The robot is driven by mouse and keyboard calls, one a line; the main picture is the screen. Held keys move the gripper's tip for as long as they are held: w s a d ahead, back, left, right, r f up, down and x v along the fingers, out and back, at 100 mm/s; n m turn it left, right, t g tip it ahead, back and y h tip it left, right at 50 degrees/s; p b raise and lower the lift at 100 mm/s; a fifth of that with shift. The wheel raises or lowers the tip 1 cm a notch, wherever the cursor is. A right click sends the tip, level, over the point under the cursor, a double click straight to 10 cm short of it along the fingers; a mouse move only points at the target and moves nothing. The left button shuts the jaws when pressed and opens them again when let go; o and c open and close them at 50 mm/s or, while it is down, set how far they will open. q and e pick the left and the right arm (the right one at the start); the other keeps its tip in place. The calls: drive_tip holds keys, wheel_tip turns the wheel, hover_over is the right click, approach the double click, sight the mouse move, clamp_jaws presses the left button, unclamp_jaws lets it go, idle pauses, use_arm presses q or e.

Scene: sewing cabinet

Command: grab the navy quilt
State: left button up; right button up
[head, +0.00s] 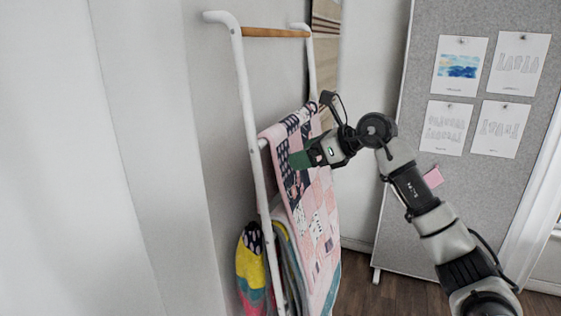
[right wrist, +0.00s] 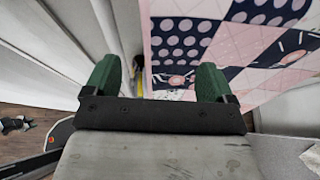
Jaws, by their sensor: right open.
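The quilt (head: 318,225) is a patchwork of navy, pink and white squares with dots and prints. It hangs over an upper rung of a white ladder rack (head: 247,110). My right gripper (head: 300,160) is at the quilt's upper part, just below the fold, its green fingers open. In the right wrist view the quilt (right wrist: 255,45) fills the upper right. Its left edge runs between the two spread fingers of the right gripper (right wrist: 161,78); I cannot tell whether they touch it. My left gripper is not in view.
Other textiles, one yellow, grey and pink (head: 250,268), hang lower on the rack. A pale wall (head: 140,160) stands close at left. A grey pinboard (head: 410,70) with pinned sheets stands at right. Wooden floor (head: 405,295) shows below.

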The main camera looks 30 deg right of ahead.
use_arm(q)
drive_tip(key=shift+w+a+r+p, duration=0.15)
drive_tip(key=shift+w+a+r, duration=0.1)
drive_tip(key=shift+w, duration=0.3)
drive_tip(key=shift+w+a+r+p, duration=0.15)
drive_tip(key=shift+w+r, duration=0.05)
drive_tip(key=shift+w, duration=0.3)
use_arm(e)
drive_tip(key=x, duration=0.5)
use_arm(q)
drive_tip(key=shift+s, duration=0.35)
use_arm(e)
drive_tip(key=shift+w+a, duration=0.1)
drive_tip(key=shift+w, duration=0.05)
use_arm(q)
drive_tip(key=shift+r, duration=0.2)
use_arm(e)
drive_tip(key=shift+x, duration=1.4)
drive_tip(key=shift+c, duration=0.3)
